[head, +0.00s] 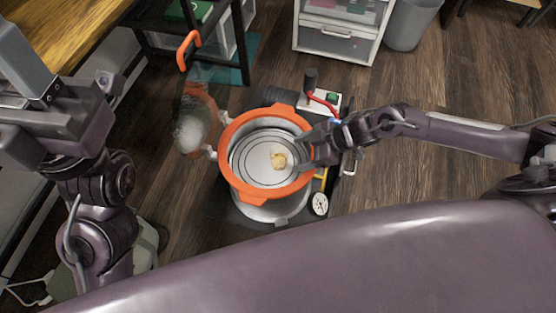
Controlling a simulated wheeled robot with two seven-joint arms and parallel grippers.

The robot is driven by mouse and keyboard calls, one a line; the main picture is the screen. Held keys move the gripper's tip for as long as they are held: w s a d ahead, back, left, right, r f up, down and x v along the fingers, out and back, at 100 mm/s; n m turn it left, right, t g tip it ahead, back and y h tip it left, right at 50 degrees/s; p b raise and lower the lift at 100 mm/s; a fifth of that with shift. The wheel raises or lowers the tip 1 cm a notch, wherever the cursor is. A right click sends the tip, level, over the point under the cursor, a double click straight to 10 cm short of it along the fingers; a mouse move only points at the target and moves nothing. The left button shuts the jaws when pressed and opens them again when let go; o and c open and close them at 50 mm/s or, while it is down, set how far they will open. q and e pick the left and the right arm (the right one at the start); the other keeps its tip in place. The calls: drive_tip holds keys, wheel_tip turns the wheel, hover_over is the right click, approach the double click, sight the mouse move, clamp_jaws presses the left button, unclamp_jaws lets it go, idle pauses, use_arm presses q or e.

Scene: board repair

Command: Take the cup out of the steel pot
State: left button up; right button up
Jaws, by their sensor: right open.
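The steel pot (272,211) stands on the floor in the middle of the head view, with a thick orange ring around its open top. A small pale-yellow thing (279,160), which I take to be the cup, is inside it, right of the middle of the round grey bottom. Its exact shape is too small to tell. My right gripper (306,151) is open at the pot's right rim, its fingers reaching over the orange ring towards the pale-yellow thing, apart from it. My left arm is at the left, and its fingertips do not show.
A clear lid (193,130) with an orange edge stands tilted left of the pot. A pump with a red hose (322,104) and a round gauge (319,204) are close on the right. A drawer unit (338,42) and grey bin (410,24) stand behind. Floor at right is clear.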

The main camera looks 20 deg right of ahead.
sight(285, 155)
drive_tip(key=b+x, duration=0.1)
drive_tip(key=x, duration=0.1)
drive_tip(key=b+x, duration=0.1)
drive_tip(key=x, duration=0.1)
drive_tip(key=b+x, duration=0.1)
drive_tip(key=x, duration=0.1)
drive_tip(key=shift+w+f, duration=0.1)
drive_tip(key=shift+w, duration=0.25)
drive_tip(key=c, duration=1)
drive_tip(key=shift+c, duration=0.2)
drive_tip(key=shift+r, duration=0.2)
